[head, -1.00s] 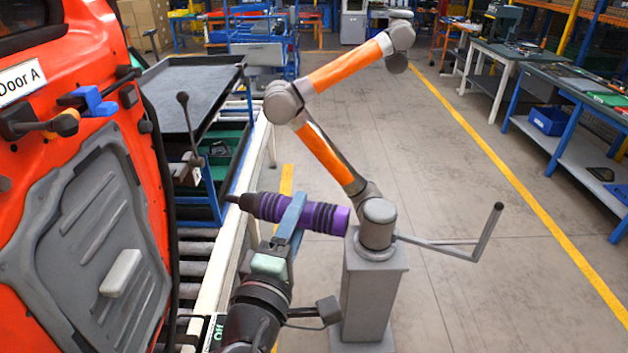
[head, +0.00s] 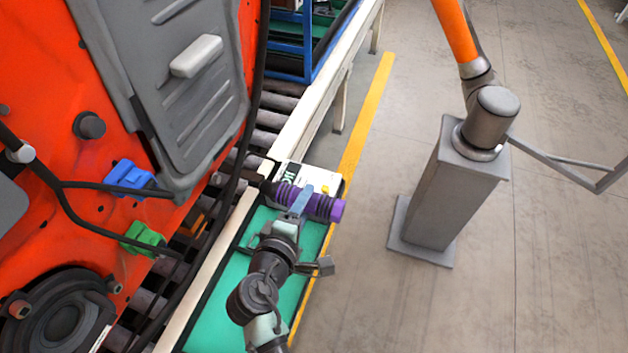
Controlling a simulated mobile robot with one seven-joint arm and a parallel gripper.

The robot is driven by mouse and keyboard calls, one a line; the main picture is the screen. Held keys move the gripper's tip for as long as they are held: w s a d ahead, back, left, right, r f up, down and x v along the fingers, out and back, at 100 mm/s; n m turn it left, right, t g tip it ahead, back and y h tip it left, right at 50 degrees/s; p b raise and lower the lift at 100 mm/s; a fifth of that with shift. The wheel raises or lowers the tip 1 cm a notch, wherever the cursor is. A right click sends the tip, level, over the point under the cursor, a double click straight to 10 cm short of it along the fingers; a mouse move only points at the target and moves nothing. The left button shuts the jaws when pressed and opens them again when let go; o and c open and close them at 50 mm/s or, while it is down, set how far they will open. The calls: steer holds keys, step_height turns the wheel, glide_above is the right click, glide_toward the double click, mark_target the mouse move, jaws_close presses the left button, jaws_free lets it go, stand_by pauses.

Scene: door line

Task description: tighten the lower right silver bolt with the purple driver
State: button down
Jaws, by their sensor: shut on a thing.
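My gripper (head: 301,200) is shut on the purple driver (head: 327,207), around the middle of its ringed handle. The driver lies nearly level, its dark tip pointing left towards the orange-red door (head: 215,50). In the picture the tip comes close to the door's black edge; no contact with a bolt shows. Small round fastener-like heads show low on the door panel, one left of the speaker (head: 20,309) and one at its right (head: 115,288). I cannot tell which, if either, is the lower right silver bolt.
A blue clip (head: 130,178) and a green clip (head: 142,238) sit on the door near black cables. A roller conveyor (head: 270,118) runs beside the door. A green-topped surface (head: 222,312) lies under my arm. A grey pedestal (head: 450,195) carries another arm; floor between is clear.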

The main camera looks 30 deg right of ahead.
steer(key=shift+w+a+f, duration=0.15)
steer(key=shift+a+f, duration=0.15)
steer(key=shift+f, duration=0.4)
steer(key=shift+w+a+b, duration=0.15)
steer(key=shift+b, duration=0.15)
steer(key=shift+w+a+b, duration=0.6)
steer(key=shift+w+a, duration=0.2)
steer(key=shift+w, duration=0.25)
steer(key=shift+w+a+b, duration=0.55)
steer(key=shift+w+a, duration=0.25)
steer(key=shift+w, duration=0.2)
steer(key=shift+w+a, duration=0.4)
steer(key=shift+w, duration=0.05)
steer(key=shift+w+a+r+b, duration=0.25)
steer(key=shift+w+a+b, duration=0.15)
steer(key=shift+w+a, duration=0.15)
stand_by(0.5)
steer(key=shift+s+d+f+p, duration=0.1)
steer(key=shift+s+d+p, duration=0.8)
steer(key=shift+s+d, duration=0.45)
steer(key=shift+s+d+f+p, duration=0.1)
steer(key=shift+s+d+p, duration=0.9)
steer(key=shift+s, duration=0.55)
steer(key=shift+d, duration=0.1)
